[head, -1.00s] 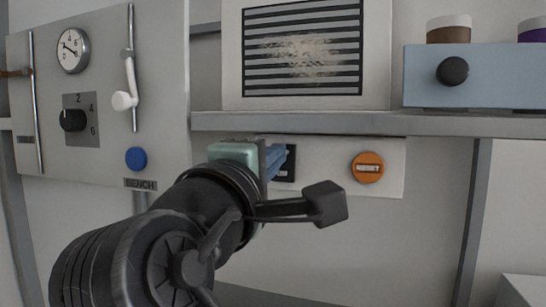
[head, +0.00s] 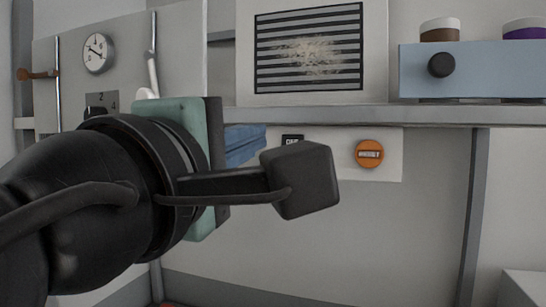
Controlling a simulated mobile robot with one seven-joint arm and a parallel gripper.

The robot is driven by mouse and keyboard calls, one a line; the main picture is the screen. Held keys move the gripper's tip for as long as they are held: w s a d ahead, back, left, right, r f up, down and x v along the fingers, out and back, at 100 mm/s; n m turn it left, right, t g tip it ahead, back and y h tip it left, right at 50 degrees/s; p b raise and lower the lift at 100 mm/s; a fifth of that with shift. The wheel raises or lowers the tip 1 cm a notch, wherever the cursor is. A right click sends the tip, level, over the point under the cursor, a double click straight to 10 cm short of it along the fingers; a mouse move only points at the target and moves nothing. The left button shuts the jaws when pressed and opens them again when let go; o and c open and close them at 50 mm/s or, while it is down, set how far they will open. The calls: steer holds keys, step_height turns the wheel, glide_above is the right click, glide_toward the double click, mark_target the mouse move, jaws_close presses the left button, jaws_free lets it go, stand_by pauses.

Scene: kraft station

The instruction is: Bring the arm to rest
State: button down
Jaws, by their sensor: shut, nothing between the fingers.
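My gripper (head: 246,144) shows in the head view, left of the middle. Its blue fingers are together with nothing between them, pointing right and away toward the wall panel. The green and dark gripper body (head: 200,150) and my black arm fill the lower left. A black block on a bracket sticks out from my wrist to the right. My fingers appear in front of the panel below the shelf; I cannot tell how far they are from it.
An orange reset knob (head: 369,154) and a partly hidden black switch (head: 292,140) sit below the grey shelf (head: 430,114). On the shelf are a striped vent (head: 308,47) and a blue drawer box (head: 490,70). A panel with a gauge (head: 98,53) stands left.

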steer(key=s+d+f+m+t+y+b, duration=0.1)
steer(key=s+m+t+y+b, duration=0.1)
steer(key=m, duration=0.5)
steer(key=s+d+f+m+t+y+b, duration=0.1)
steer(key=s+m+t+y, duration=0.3)
steer(key=s+m+t, duration=0.2)
steer(key=shift+s+d+f+m+t+b, duration=0.25)
steer(key=shift+s+m+t+b, duration=0.2)
steer(key=shift+m, duration=0.25)
steer(key=shift+w, duration=0.1)
stand_by(0.4)
